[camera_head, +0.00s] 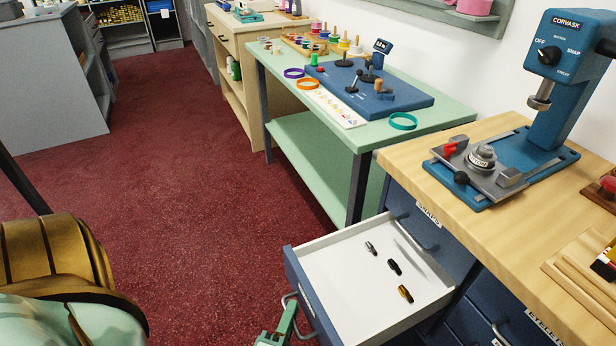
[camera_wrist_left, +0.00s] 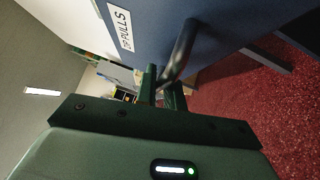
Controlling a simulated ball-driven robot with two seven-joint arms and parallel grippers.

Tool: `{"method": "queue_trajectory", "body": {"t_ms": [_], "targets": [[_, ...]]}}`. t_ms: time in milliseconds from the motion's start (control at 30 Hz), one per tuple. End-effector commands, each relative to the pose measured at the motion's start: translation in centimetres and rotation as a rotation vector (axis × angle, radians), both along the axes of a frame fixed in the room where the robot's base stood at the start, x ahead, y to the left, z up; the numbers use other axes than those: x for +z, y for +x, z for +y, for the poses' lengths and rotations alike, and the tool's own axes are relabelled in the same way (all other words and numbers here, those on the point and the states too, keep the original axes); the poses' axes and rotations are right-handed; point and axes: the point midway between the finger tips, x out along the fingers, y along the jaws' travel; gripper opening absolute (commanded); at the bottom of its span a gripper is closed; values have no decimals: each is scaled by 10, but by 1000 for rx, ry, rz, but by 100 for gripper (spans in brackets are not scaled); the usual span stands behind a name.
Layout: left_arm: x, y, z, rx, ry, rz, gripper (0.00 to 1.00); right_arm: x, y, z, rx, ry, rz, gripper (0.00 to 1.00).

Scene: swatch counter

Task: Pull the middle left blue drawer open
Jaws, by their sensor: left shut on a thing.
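The blue drawer (camera_head: 312,300) on the left side of the wooden counter stands far out, its white inside in view with several small zip-pull-like pieces lying in it. It is below a closed blue drawer (camera_head: 419,225). My left gripper (camera_head: 291,303) is at the front of the open drawer, shut on its grey bar handle. In the left wrist view, the fingers (camera_wrist_left: 162,92) close around the handle (camera_wrist_left: 182,50), beside a label ending in "PULLS" on the blue front (camera_wrist_left: 200,12). My right gripper is in neither view.
A blue press (camera_head: 545,90) stands on the wooden counter top (camera_head: 470,215). A green table (camera_head: 440,117) with a blue board and rings is behind the drawer. Red carpet (camera_head: 190,190) is clear to the left. More closed blue drawers are at the lower right.

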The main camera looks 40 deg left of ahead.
Motion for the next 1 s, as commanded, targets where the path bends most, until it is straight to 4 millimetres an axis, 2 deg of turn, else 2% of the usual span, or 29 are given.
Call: {"method": "queue_trajectory", "body": {"t_ms": [200,567,600,667,1000], "targets": [[-1,-12,3,-2,1,5,0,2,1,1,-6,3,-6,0],[-2,-14,3,-2,0,5,0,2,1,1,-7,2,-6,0],[-2,-14,3,-3,0,5,15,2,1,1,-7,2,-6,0],[-2,-13,3,-2,0,5,32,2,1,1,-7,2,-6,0],[-1,-13,3,-1,0,2,32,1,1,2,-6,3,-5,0]]}}
